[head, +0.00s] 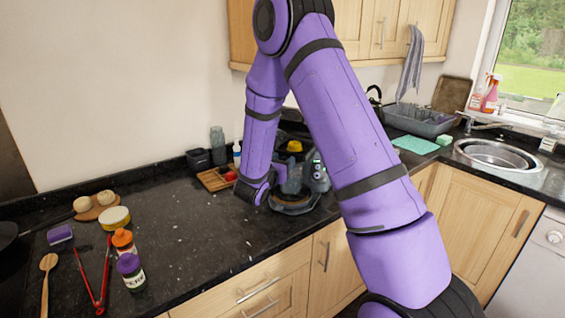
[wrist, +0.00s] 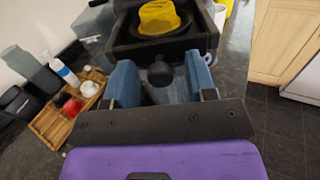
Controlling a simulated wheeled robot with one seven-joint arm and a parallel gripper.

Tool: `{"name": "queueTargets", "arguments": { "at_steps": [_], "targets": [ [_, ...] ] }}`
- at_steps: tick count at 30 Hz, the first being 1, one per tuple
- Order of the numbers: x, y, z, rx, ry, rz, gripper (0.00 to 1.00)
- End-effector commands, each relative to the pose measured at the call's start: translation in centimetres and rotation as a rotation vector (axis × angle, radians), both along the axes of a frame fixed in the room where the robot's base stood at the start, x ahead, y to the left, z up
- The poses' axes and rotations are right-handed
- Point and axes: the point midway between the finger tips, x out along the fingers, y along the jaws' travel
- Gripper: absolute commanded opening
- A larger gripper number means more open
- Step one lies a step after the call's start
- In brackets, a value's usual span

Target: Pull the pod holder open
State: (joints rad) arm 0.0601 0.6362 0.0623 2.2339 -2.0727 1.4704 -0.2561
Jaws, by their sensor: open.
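The coffee machine (head: 318,178) stands on the dark counter, partly hidden behind my arm in the head view. In the wrist view, the dark top of the machine (wrist: 125,42) carries a yellow piece. A dark rounded knob (wrist: 161,74), which looks like the handle of the pod holder, lies between the fingers of my gripper (wrist: 162,84). The blue-grey fingers are open on either side of it. I cannot tell whether they touch it. The gripper also shows at the front of the machine in the head view (head: 291,181). The rest of the pod holder is hidden.
A wooden tray (wrist: 56,125) with a red item and a white cup sits left of the machine, beside a white bottle (wrist: 63,74). A dish rack (head: 418,121) stands at right.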

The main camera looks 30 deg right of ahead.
Motion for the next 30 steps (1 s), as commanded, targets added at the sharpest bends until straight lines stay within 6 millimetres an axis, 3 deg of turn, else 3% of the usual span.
{"name": "queueTargets", "arguments": {
  "at_steps": [8, 15, 22, 30],
  "targets": [
    [0.0, -0.1, 0.0, 0.0, 0.0, -0.001, 0.51],
    [0.0, -0.1, 0.0, 0.0, 0.0, -0.001, 0.0],
    [-0.3, 0.7, 0.0, 0.001, 0.0, 0.002, 0.0],
    [-2.6, 5.0, 0.0, 0.0, 0.001, 0.004, 0.0]
  ]
}}
